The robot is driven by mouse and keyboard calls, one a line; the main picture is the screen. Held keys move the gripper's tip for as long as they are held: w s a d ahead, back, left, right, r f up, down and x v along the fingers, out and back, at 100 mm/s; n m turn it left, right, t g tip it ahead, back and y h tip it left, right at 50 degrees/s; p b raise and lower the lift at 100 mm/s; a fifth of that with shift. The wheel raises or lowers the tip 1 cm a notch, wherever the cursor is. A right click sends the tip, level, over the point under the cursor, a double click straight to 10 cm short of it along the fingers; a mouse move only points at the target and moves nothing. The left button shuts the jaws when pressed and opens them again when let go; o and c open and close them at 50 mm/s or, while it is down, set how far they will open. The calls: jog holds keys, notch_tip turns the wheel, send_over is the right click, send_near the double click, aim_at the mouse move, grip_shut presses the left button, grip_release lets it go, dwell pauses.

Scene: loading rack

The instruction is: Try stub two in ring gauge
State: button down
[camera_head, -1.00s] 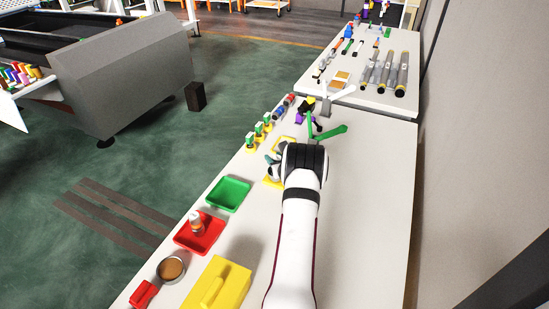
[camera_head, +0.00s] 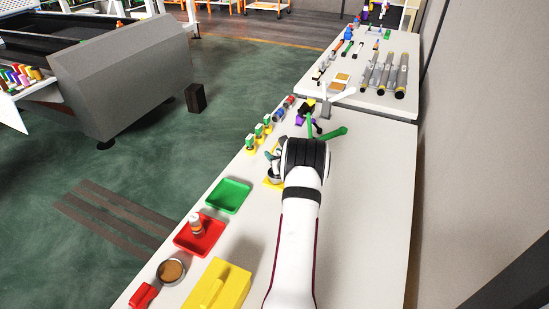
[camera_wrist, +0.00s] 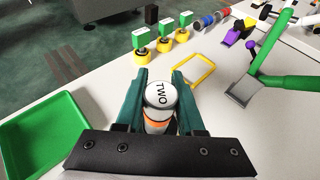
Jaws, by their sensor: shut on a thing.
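My gripper (camera_wrist: 162,84) has teal fingers on both sides of a stub. The stub (camera_wrist: 158,97) has a white top reading "TWO" and an orange band lower down. Its lower end is hidden by the gripper's body in the wrist view. In the head view my gripper (camera_head: 276,156) is over the table's left edge area, and the stub cannot be made out. A dark grey ring on a yellow base, which looks like the ring gauge (camera_head: 270,181), shows just below the fingers there, partly hidden. I cannot tell whether stub and ring touch.
A green tray (camera_head: 229,196) is nearer me, then a red tray (camera_head: 188,246) holding an orange-and-white stub (camera_head: 196,224). A round tin (camera_head: 171,271) and yellow block (camera_head: 219,286) are closer. Yellow-based green blocks (camera_wrist: 165,27) and a yellow frame (camera_wrist: 210,70) lie beyond. Table right is clear.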

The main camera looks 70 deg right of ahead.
jog(key=shift+r, duration=1.7)
